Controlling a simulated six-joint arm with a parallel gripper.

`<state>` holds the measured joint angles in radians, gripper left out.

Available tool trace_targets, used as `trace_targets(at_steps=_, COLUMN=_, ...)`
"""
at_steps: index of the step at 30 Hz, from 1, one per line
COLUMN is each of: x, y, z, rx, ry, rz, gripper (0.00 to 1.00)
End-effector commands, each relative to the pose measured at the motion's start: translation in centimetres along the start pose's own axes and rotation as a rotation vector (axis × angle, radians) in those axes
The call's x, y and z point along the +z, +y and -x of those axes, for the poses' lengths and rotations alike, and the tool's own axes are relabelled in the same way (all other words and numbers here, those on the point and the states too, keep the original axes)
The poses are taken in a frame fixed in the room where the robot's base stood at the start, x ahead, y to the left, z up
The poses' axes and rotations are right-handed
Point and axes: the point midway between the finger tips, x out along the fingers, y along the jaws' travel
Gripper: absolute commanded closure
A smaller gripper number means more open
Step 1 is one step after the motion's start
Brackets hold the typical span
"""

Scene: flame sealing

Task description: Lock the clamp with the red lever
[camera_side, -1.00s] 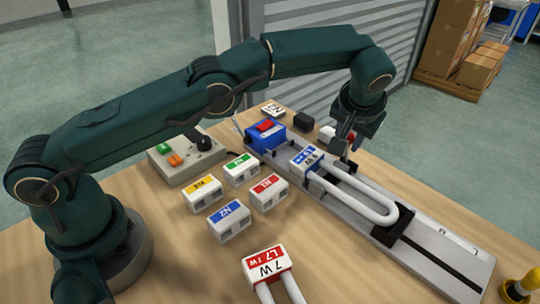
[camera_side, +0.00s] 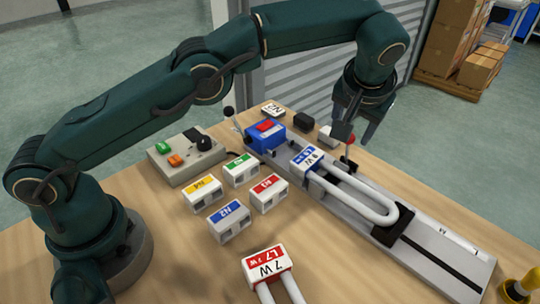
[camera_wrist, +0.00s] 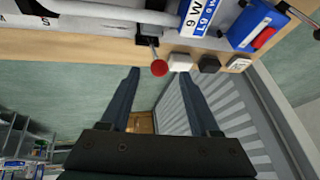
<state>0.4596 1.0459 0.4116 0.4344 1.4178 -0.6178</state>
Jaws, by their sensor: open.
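The red ball knob (camera_side: 351,139) of the clamp lever stands at the far edge of the grey rail, beside the white U-shaped tube (camera_side: 370,195). In the wrist view the red knob (camera_wrist: 159,68) sits on a short dark lever sticking out from the black clamp body (camera_wrist: 147,27) past the rail's edge. My gripper (camera_side: 356,130) is open and empty, above the knob in the side view. In the wrist view my gripper's fingers (camera_wrist: 160,74) lie left and right of the knob, with clear space between. Whether the clamp is locked I cannot tell.
A blue block with a red top (camera_side: 265,135) and a black-knobbed lever (camera_side: 228,112) are at the rail's left end. Several labelled white blocks (camera_side: 240,170), a control box (camera_side: 186,158) and another tube (camera_side: 270,270) occupy the near table. White and black pieces (camera_wrist: 209,63) lie beside the rail.

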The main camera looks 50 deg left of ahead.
Motion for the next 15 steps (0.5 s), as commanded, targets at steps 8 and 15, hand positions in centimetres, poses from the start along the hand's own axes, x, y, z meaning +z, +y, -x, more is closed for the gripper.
trace_targets(at_steps=8, x=0.0, y=-0.2, z=0.0, rx=0.004, ry=-0.006, rz=-0.003, gripper=0.76)
trace_targets(at_steps=15, x=0.0, y=-3.0, z=0.1, rx=0.124, ry=-0.118, rz=-0.056, gripper=1.00)
